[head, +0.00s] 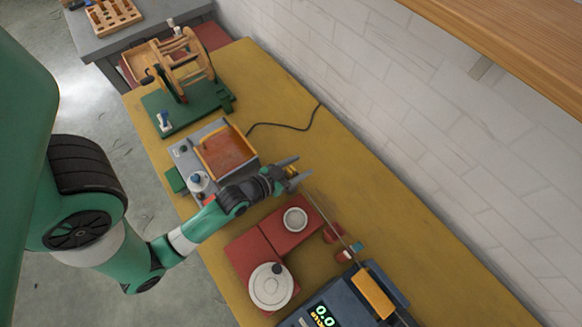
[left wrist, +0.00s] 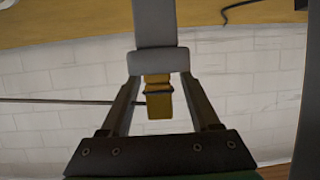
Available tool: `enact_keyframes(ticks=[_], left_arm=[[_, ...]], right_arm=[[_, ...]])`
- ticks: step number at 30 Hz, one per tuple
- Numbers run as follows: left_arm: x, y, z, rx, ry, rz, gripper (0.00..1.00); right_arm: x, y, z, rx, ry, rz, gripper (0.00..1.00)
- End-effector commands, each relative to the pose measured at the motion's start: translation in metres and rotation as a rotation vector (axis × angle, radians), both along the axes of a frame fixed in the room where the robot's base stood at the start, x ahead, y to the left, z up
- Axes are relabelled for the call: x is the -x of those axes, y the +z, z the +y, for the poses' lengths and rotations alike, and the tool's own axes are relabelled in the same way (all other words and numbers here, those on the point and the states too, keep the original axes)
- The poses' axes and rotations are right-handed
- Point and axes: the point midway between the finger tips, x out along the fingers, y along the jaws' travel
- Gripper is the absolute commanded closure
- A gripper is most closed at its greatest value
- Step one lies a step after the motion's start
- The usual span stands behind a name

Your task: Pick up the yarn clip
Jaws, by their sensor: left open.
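A small yellow piece with a dark band, which looks like the yarn clip (left wrist: 159,105), is between the two fingers of my left gripper (left wrist: 160,82) in the left wrist view. My left gripper is open, with a gap on both sides of the yellow piece. A grey block (left wrist: 158,60) lies across the fingertips and hides their ends. In the head view my left gripper (head: 294,170) is above the bench, near the upper end of a thin rod (head: 330,220). The yellow piece shows only as a speck there. My right gripper is not in view.
A scale with a lit display (head: 325,315) and an orange block (head: 373,293) stand at the bottom. Red boards (head: 258,245) carry a round white lidded pot (head: 270,285) and a white ring. An orange tray (head: 225,150) and wooden winder (head: 185,68) stand beyond. Yellow bench top is free toward the wall.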

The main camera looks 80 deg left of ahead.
Motion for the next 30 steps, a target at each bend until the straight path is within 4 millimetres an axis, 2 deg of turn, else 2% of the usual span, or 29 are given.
enact_keyframes(ticks=[3, 13, 24, 30], left_arm=[[0.0, 0.0, 0.0, 0.0, 0.0, 0.001, 0.39], [0.001, 0.0, 0.0, 0.001, 0.0, 0.001, 0.99], [0.001, 0.001, 0.0, 0.001, 0.0, 0.001, 1.0], [0.0, 0.013, -0.001, 0.001, -0.002, 0.0, 1.0]], right_arm=[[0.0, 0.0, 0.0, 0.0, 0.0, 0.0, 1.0], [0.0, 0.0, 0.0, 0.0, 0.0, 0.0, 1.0], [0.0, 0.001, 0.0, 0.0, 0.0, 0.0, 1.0], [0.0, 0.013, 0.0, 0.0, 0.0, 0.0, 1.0]])
